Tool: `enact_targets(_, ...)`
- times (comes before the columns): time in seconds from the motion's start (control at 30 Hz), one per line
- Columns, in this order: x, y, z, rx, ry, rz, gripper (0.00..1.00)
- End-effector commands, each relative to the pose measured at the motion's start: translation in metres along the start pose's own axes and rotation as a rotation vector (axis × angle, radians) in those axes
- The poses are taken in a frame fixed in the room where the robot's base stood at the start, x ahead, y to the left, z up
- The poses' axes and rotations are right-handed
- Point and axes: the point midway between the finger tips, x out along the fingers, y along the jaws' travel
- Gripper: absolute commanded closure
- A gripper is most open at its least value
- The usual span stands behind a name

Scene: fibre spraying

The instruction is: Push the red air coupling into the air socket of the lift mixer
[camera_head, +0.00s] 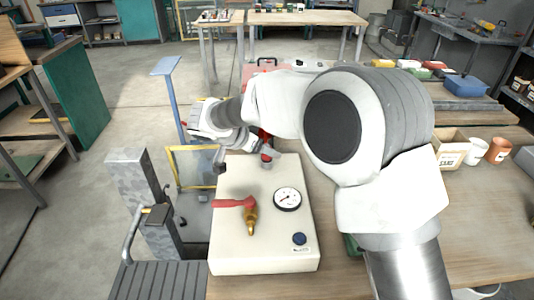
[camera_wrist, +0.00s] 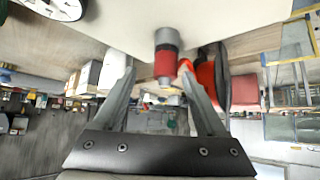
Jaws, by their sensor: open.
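The lift mixer (camera_head: 232,245) is a cream box on the bench, with a gauge, a brass valve with a red lever, and a blue button. In the wrist view a red and grey cylinder, which looks like the red air coupling (camera_wrist: 165,64), points at the cream face (camera_wrist: 120,18) and seems to meet it through a dark ring. Whether it is fully seated I cannot tell. My gripper (camera_wrist: 158,76) is open, its fingers either side of the coupling, with a clear gap on the left and the right finger closer. In the head view my arm partly hides this spot at the box's back edge.
A red part with a black disc (camera_wrist: 223,78) sits close to the right finger in the wrist view. In the head view, a blue stand (camera_head: 168,68) and yellow frame (camera_head: 190,165) stand behind and left; cups (camera_head: 477,151) and a carton (camera_head: 451,150) are right.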

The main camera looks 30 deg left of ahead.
Motion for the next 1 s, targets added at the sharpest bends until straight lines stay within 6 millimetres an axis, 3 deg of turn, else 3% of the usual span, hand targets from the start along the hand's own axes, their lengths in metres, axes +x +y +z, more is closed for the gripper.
enact_targets(0.17, 0.010, -0.001, 0.000, 0.000, 0.000, 0.000, 0.26)
enact_targets(0.53, 0.054, -0.007, 0.002, 0.000, 0.000, 0.001, 0.26)
enact_targets(0.83, 0.059, -0.007, 0.002, 0.001, 0.000, -0.001, 0.26)
enact_targets(1.0, 0.059, -0.007, 0.002, 0.000, 0.000, -0.001, 0.57)
